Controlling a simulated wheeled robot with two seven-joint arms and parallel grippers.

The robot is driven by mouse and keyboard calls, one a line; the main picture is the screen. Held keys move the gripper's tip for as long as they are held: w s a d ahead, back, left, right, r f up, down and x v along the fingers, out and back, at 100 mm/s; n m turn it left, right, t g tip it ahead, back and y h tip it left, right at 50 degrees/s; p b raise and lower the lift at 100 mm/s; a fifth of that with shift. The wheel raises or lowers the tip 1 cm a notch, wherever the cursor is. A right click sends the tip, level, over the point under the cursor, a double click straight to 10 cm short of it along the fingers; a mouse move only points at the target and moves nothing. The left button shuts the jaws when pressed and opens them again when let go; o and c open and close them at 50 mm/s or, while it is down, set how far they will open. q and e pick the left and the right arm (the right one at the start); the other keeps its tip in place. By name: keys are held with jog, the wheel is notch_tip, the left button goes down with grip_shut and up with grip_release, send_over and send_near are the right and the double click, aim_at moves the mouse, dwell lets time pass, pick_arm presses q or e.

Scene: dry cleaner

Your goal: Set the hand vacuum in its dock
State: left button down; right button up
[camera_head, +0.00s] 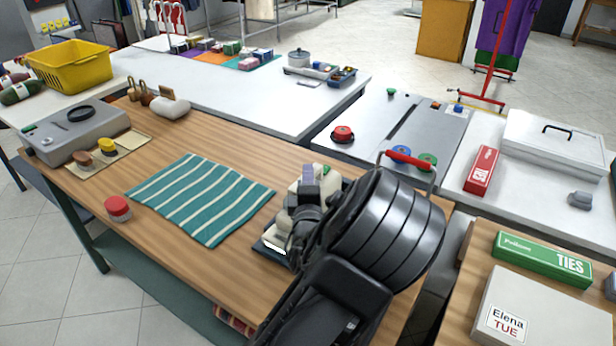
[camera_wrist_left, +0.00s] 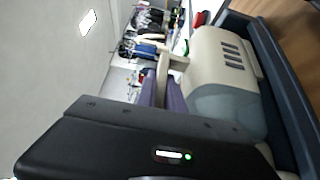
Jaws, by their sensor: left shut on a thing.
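The hand vacuum (camera_head: 330,178) is cream with a purple handle. It stands on the wooden table, mostly hidden behind my left arm in the head view. My left gripper (camera_head: 308,212) is shut on it. In the left wrist view the vacuum (camera_wrist_left: 222,62) shows its vented cream body, grey-blue front part and purple grip, beyond my dark gripper. The dark blue dock (camera_head: 262,249) shows only as an edge below the gripper; its raised rim (camera_wrist_left: 272,62) runs alongside the vacuum in the wrist view. I cannot tell whether the vacuum rests fully inside. My right gripper is out of view.
A green-striped cloth (camera_head: 200,198) lies left of the dock. A red-handled object (camera_head: 408,159) is just beyond my arm. Bare wood lies between cloth and dock.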

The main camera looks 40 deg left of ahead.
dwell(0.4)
pick_arm(q)
jog(key=c, duration=1.4)
grip_release()
jog(key=shift+f, duration=0.1)
jog(key=shift+o, duration=0.2)
jog(key=shift+s, duration=0.1)
